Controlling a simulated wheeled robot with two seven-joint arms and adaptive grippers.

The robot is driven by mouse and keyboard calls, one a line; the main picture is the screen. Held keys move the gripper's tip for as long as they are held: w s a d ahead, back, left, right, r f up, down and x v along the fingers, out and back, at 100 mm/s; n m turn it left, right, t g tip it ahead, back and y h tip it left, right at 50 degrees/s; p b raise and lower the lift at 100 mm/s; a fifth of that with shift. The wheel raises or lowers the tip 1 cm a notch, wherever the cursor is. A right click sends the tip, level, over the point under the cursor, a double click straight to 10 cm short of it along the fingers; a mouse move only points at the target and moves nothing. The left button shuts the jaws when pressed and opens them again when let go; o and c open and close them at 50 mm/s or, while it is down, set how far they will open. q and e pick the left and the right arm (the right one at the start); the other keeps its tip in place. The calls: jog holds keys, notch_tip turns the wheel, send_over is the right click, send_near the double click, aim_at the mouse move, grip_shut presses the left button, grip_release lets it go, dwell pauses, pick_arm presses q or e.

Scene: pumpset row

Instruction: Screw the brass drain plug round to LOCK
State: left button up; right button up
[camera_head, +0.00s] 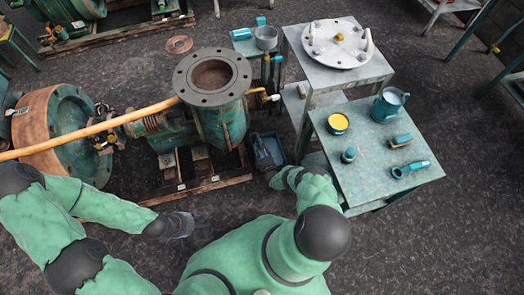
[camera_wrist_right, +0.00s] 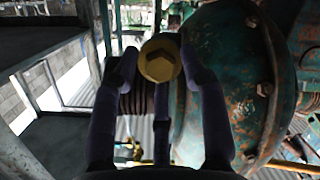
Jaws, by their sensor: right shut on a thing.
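The brass drain plug (camera_wrist_right: 160,58) shows its hexagonal head in the right wrist view, between my right gripper's dark fingers. My right gripper (camera_head: 265,150) is shut on it, low beside the right side of the green pump (camera_head: 222,122). The plug itself is hidden in the head view. The pump's rusty green casing (camera_wrist_right: 225,85) fills the right of the wrist view. No LOCK mark can be made out, so I cannot tell how far the plug is turned. My left gripper (camera_head: 184,225) hangs empty over the floor in front of the pallet; its finger opening is unclear.
A blue tray (camera_head: 275,147) lies beside my right gripper. To the right, a table (camera_head: 372,158) holds a yellow tin (camera_head: 338,123), a jug (camera_head: 388,104), a brush (camera_head: 400,141) and a teal tool (camera_head: 411,169).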

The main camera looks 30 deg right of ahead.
jog(key=shift+w+d+r+m+t, duration=0.15)
jog(key=shift+d+r+m, duration=0.1)
jog(key=shift+d+m, duration=0.25)
jog(key=shift+w+d+r+m+t, duration=0.1)
jog(key=shift+d+r+m+t, duration=0.1)
jog(key=shift+d+m, duration=0.25)
jog(key=shift+m+y, duration=0.4)
jog(key=shift+m, duration=0.65)
jog(key=o, duration=1.4)
jog(key=shift+s+a+f, duration=0.2)
jog(key=shift+a, duration=0.15)
jog(key=shift+a, duration=0.15)
jog(key=s, duration=0.1)
jog(key=s+p, duration=0.1)
jog(key=s, duration=0.1)
jog(key=shift+a+r+y, duration=0.2)
jog(key=shift+a+y, duration=0.1)
jog(key=shift+a, duration=0.05)
